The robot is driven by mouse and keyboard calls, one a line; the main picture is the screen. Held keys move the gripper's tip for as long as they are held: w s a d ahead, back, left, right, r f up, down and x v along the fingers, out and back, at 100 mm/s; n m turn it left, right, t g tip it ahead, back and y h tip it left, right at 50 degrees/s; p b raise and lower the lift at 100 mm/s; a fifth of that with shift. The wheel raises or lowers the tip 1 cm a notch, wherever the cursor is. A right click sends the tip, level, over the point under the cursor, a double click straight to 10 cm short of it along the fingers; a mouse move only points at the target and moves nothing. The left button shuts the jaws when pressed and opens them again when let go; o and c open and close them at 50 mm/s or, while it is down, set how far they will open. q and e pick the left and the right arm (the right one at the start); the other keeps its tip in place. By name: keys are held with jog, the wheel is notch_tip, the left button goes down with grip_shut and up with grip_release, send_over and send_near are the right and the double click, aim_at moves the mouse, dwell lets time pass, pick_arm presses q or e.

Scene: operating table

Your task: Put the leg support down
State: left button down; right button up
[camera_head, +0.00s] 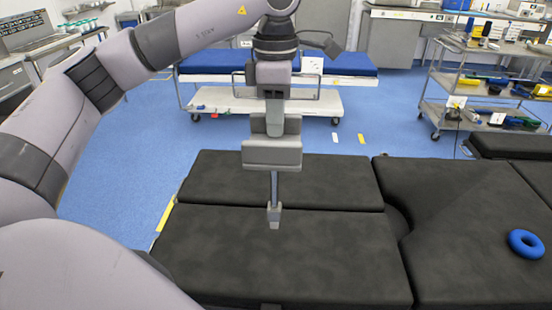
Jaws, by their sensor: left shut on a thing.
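My left gripper (275,125) hangs down from the arm at the upper middle of the head view. It is shut on the leg support (271,155), a light grey padded block with a thin rod below it. The rod ends in a small grey clamp-like piece (274,215). The leg support is upright, over the black padded operating table (330,250). I cannot tell whether its lower end touches the table pad. The exact grip spot is partly hidden by the fingers. My right gripper is not in view.
A blue ring cushion (513,238) lies on the table's right part. Behind are a bed with a blue mattress (210,63) and a steel cart (440,85) holding several items. The black pads around the leg support are clear.

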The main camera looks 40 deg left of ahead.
aim_at(274, 185)
pick_arm(q)
notch_tip(274, 185, down, 8)
dwell(0.4)
jog(key=shift+f, duration=0.4)
jog(key=shift+f+b, duration=0.15)
jog(key=shift+b, duration=0.15)
jog(key=c, duration=1)
grip_release()
jog(key=shift+c, duration=0.2)
